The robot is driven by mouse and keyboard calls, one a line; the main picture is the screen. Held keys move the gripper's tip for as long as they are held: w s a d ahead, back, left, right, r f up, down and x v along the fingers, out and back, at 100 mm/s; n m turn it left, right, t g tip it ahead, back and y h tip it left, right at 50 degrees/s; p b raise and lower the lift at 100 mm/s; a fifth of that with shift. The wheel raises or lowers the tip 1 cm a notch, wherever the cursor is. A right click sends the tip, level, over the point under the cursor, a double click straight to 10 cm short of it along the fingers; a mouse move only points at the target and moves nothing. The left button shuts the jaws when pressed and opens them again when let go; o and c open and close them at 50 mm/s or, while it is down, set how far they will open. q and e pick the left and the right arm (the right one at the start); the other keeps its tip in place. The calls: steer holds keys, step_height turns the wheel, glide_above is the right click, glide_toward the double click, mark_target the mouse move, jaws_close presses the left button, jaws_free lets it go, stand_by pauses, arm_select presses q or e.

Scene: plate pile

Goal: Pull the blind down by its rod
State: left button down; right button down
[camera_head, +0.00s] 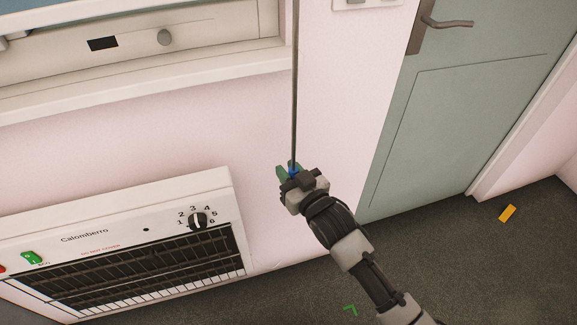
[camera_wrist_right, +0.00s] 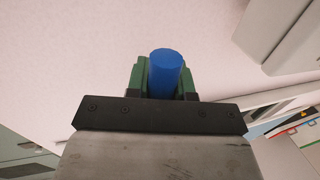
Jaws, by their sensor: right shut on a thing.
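The blind's rod (camera_head: 295,85) is a thin dark pole hanging in front of the pink wall, right of the window. My right gripper (camera_head: 289,171) is shut on its lower end, where a bit of blue shows between the green fingers. In the right wrist view the blue rod end (camera_wrist_right: 165,72) sits between the green fingers of the gripper (camera_wrist_right: 165,80). The blind itself cannot be clearly made out; only the window's lower part shows at top left. My left gripper is not in view.
A white heater (camera_head: 130,235) with a dial and grille is on the wall left of my right gripper. The window sill (camera_head: 150,90) is above it. A grey-green door (camera_head: 470,110) with a handle is at right. A yellow piece (camera_head: 507,213) lies on the dark floor.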

steer(key=shift+s+f, duration=0.1)
steer(key=shift+f, duration=0.3)
steer(key=c, duration=1)
jaws_free()
steer(key=shift+r, duration=0.1)
steer(key=v, duration=1)
steer(key=shift+s+d, duration=0.2)
steer(key=shift+s, duration=0.1)
